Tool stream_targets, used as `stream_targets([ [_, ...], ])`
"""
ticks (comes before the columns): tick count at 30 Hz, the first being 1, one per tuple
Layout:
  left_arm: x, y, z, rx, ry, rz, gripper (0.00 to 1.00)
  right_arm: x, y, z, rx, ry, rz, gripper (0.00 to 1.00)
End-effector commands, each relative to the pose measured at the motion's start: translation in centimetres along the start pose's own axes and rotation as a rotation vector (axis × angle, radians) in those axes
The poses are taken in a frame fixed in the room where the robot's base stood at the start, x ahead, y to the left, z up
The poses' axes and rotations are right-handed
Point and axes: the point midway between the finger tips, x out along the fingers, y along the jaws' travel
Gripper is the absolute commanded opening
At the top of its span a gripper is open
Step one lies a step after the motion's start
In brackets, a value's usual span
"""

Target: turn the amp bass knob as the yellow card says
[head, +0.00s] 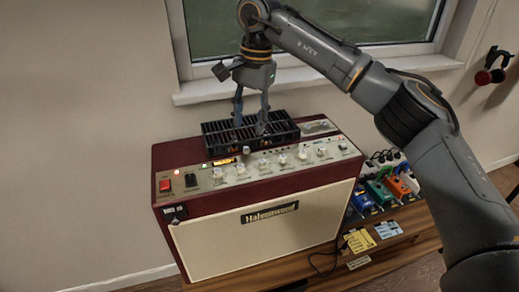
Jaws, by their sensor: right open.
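The amp (260,230) is dark red with a cream grille and the name Halvenwood. It stands on a wooden bench below the window. Its sloping top panel carries a row of several pale knobs (283,158); their labels are too small to read, so I cannot tell which is the bass knob. A yellow card (359,241) lies on the bench right of the amp; its writing is too small to read. My right gripper (250,123) points down, open and empty, over the black vent grille behind the knobs. My left gripper is not in view.
A red switch (164,185) and a black switch (191,181) sit left of the knobs. A blue card (388,230) lies next to the yellow card. Several coloured pedals, including a blue pedal (361,199), stand right of the amp. The window sill (205,92) is behind.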

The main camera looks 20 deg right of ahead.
Motion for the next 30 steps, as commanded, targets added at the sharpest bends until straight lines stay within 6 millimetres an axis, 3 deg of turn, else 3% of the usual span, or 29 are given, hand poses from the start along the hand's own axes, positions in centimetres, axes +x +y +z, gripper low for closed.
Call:
stream_targets([
  [3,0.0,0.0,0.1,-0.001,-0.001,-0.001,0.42,-2.1,1.9,-1.7,0.001,0.067,0.068,0.42],
  [7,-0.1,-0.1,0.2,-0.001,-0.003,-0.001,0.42,-1.9,2.4,-2.1,0.001,0.079,0.088,0.42],
  [11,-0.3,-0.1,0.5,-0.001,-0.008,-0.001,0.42,0.1,2.6,-2.1,0.001,0.076,0.088,0.42],
  [21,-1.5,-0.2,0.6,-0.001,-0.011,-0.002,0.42,7.1,3.1,-2.6,0.001,0.074,0.086,0.42],
  [30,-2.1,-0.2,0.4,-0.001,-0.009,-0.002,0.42,10.8,3.4,-2.8,0.001,0.074,0.083,0.42],
])
